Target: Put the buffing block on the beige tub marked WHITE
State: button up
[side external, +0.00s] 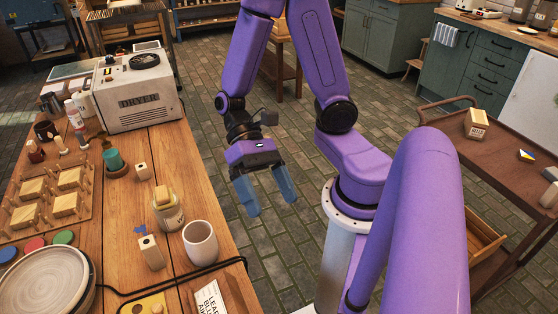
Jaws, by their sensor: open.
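My gripper (269,203) hangs open and empty beyond the table's right edge, above the floor, with its blue fingers pointing down. A pale beige tub (168,216) stands upright near the right edge of the table, left of my gripper. Its label is too small to read, so I cannot confirm that it says WHITE. A small tan block (161,194), which may be the buffing block, appears to rest on top of the tub. My gripper is well apart from both.
A white cup (200,243) and a wooden block with a hole (151,253) stand close to the tub. A teal pot (113,161), a dryer (139,92) and a pegged rack (90,207) fill the table. A cable runs along the front. A brown cart (500,150) stands right.

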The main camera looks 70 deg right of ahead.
jog(key=d+r+n+t+h, duration=0.3)
jog(key=d+n+t+h, duration=0.2)
jog(key=n, duration=0.9)
jog(key=t+h, duration=0.1)
jog(key=t, duration=0.2)
jog(key=shift+d+r+n+t+h, duration=0.2)
jog(key=shift+r+n+t+h, duration=0.1)
jog(key=shift+n, duration=0.1)
